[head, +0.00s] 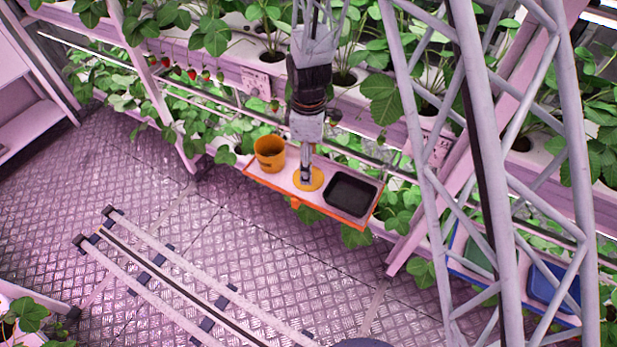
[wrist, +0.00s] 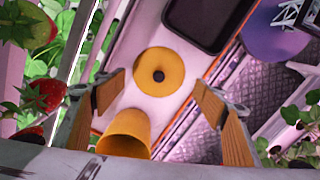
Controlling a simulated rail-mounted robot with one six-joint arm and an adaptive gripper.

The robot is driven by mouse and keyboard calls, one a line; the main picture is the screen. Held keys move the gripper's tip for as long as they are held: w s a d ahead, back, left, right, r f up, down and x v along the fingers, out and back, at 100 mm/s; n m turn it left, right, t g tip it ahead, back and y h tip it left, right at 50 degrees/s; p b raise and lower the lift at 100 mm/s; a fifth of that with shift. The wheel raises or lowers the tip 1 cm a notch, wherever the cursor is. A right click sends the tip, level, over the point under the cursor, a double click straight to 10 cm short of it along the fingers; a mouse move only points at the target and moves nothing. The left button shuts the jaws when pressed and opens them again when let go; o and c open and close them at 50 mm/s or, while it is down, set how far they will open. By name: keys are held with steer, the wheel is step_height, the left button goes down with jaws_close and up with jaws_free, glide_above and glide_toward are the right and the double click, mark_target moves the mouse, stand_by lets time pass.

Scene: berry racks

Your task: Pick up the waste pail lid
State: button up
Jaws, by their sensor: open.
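The waste pail lid (head: 316,183) is a flat yellow-orange disc lying on a white shelf with an orange rim. In the wrist view the lid (wrist: 148,87) shows a small dark spot at its centre. My gripper (wrist: 160,83) is open, pointing down, with its two orange-padded fingers on either side of the lid in the picture. In the head view my gripper (head: 305,180) covers part of the lid; I cannot tell how high above it the fingertips are. The orange pail (head: 269,155) stands open just left of the lid; it also shows in the wrist view (wrist: 126,135).
A black tray (head: 350,195) sits on the same shelf (head: 283,194), right of the lid. Plant racks with leaves and red strawberries (head: 192,74) stand close behind. Green and blue bins (head: 550,287) are at the lower right.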

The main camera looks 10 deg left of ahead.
steer(key=shift+f, duration=0.15)
steer(key=shift+w+f+b, duration=0.1)
steer(key=shift+f+b, duration=0.3)
steer(key=shift+f, duration=2.05)
steer(key=shift+c, duration=0.2)
steer(key=c, duration=1.2)
steer(key=shift+c, duration=0.3)
